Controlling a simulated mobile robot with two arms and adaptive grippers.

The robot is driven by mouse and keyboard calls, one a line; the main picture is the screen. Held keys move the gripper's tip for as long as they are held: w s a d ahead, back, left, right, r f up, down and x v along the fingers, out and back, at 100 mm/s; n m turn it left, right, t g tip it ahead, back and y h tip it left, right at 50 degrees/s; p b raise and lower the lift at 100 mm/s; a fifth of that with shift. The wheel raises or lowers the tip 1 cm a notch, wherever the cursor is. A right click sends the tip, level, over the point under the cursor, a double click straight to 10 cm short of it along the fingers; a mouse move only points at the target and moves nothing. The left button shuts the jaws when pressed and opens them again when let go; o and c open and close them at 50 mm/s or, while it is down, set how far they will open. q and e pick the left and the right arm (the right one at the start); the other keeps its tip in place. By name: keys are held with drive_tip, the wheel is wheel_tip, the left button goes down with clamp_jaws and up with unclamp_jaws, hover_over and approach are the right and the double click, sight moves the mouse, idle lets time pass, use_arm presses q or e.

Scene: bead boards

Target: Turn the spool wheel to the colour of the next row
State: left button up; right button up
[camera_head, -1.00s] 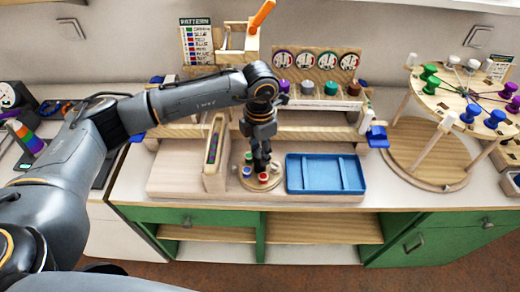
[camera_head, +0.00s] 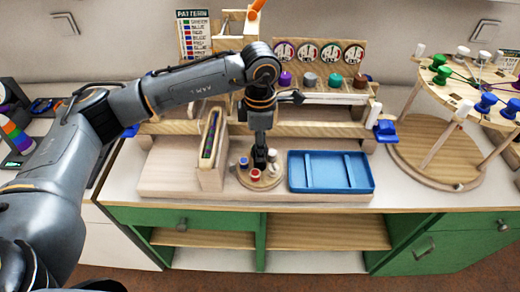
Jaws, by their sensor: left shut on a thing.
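A small round wooden wheel (camera_head: 262,183) lies on the bench between the upright bead board and the blue tray. It carries a blue spool (camera_head: 243,163) at its left, a red spool (camera_head: 255,175) at its front and a pale grey one (camera_head: 272,155) at its right. My left gripper (camera_head: 260,163) points straight down over the wheel's middle, its fingers shut on the wheel there. The fingers hide the part they grip. A pattern card (camera_head: 195,33) with coloured rows stands at the back left. My right gripper is not in view.
The blue tray (camera_head: 369,184) is close to the wheel's right. The upright wooden bead board (camera_head: 214,178) stands close to its left. A tall rack with green, blue and purple spools (camera_head: 436,160) stands far right.

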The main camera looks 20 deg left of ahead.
use_arm(q)
drive_tip(key=shift+m, duration=0.3)
drive_tip(key=o, duration=1.2)
drive_tip(key=shift+c, duration=0.2)
drive_tip(key=shift+r, duration=0.15)
wheel_tip(320, 180, up, 12)
drive_tip(key=shift+f, duration=0.2)
